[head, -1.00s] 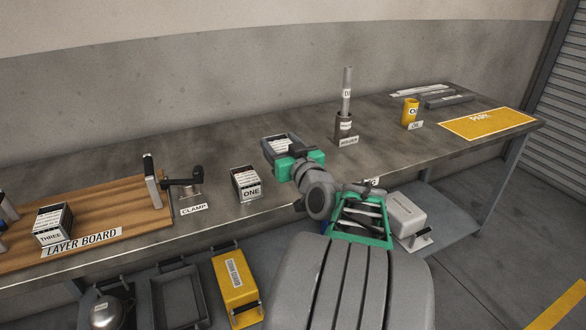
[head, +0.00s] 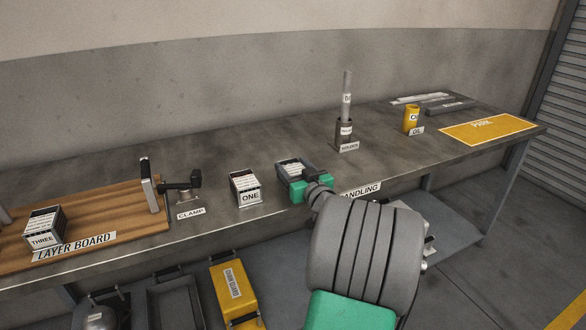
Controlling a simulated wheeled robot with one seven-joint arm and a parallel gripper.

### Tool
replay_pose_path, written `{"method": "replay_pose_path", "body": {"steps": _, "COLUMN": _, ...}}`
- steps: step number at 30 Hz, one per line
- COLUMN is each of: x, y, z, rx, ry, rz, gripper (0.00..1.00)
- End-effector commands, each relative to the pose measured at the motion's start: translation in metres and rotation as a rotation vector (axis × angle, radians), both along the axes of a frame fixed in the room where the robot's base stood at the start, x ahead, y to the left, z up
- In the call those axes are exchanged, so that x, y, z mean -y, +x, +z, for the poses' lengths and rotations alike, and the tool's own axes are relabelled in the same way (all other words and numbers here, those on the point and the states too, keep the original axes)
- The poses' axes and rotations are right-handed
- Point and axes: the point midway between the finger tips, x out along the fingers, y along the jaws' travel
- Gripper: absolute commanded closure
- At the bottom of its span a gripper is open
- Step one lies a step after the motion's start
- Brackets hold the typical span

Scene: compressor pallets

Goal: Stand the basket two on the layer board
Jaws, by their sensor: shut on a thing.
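My gripper (head: 306,184) is on the bench right of basket one and is shut on a grey basket with a light slatted top (head: 291,169). The held basket's label is hidden, so I cannot read its number; whether it touches the bench is unclear. The wooden layer board (head: 112,208) lies at the left of the bench. A basket marked THREE (head: 44,229) stands upright on its front left part. A basket marked ONE (head: 246,188) stands upright on the bench between the clamp and my gripper.
A black clamp (head: 187,190) stands just right of the board, and a metal upright (head: 150,186) rises at the board's right end. A holder with a rod (head: 345,130), an oil can (head: 411,120) and a yellow park mat (head: 489,126) are at the right. A yellow box (head: 234,290) is below.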

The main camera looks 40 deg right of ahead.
Motion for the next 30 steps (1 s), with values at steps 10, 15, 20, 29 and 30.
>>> {"method": "replay_pose_path", "body": {"steps": 10, "x": 0.0, "y": 0.0, "z": 0.0, "rx": 0.0, "ry": 0.0, "rz": 0.0, "gripper": 0.19}}
{"method": "replay_pose_path", "body": {"steps": 15, "x": 0.0, "y": 0.0, "z": 0.0, "rx": 0.0, "ry": 0.0, "rz": 0.0, "gripper": 0.19}}
{"method": "replay_pose_path", "body": {"steps": 20, "x": -0.001, "y": -0.006, "z": 0.0, "rx": -0.002, "ry": 0.002, "rz": -0.003, "gripper": 0.19}}
{"method": "replay_pose_path", "body": {"steps": 29, "x": -0.021, "y": -0.065, "z": -0.004, "rx": -0.001, "ry": 0.001, "rz": -0.004, "gripper": 0.19}}
{"method": "replay_pose_path", "body": {"steps": 30, "x": -0.023, "y": -0.069, "z": -0.004, "rx": -0.001, "ry": 0.0, "rz": -0.003, "gripper": 0.19}}
